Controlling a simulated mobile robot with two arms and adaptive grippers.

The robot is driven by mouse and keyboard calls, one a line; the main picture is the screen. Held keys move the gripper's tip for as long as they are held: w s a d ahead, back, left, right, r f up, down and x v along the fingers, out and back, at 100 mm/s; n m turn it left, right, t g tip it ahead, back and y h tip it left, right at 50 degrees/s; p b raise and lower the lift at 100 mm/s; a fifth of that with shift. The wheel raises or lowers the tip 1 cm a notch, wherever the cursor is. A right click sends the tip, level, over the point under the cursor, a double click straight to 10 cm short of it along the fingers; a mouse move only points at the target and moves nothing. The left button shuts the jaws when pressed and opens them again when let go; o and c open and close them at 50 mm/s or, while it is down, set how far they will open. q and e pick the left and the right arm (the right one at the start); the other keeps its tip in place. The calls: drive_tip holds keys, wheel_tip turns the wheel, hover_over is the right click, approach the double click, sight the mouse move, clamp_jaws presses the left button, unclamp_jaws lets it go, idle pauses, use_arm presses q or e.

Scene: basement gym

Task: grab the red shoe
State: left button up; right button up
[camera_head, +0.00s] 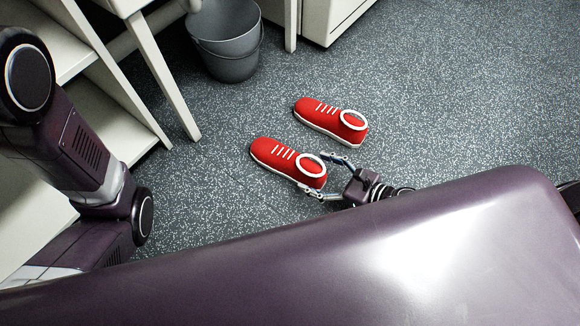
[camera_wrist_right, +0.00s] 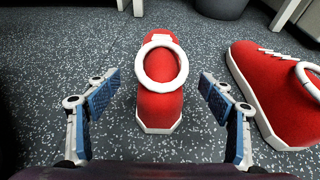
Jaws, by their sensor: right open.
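Two red shoes with white soles and white collar rings stand upright on the speckled floor. The nearer red shoe (camera_head: 274,156) lies in front of my right gripper (camera_head: 326,177). The other red shoe (camera_head: 321,117) is behind it and a little to the right. In the right wrist view, the nearer shoe (camera_wrist_right: 160,105) is heel-first between the open fingers of my right gripper (camera_wrist_right: 158,95), with a gap on both sides. The other shoe (camera_wrist_right: 275,90) is at the right, outside the fingers. My left arm shows at the left of the head view, but its gripper is not visible.
A grey bucket (camera_head: 229,45) stands on the floor beyond the shoes. A white table leg (camera_head: 164,75) and white shelving (camera_head: 95,50) are at the left. A white cabinet (camera_head: 330,15) is at the back. The floor to the right is clear.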

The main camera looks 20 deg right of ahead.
sight(296, 164)
drive_tip(key=b+x, duration=0.2)
drive_tip(key=x, duration=0.4)
drive_tip(key=shift+w+a+f+b, duration=0.2)
drive_tip(key=shift+w+b, duration=0.1)
drive_tip(key=shift+b, duration=0.1)
drive_tip(key=shift+w+a, duration=0.2)
drive_tip(key=shift+w, duration=0.05)
drive_tip(key=shift+c, duration=0.2)
drive_tip(key=c, duration=1.3)
drive_tip(key=shift+c, duration=0.8)
drive_tip(key=shift+r, duration=0.1)
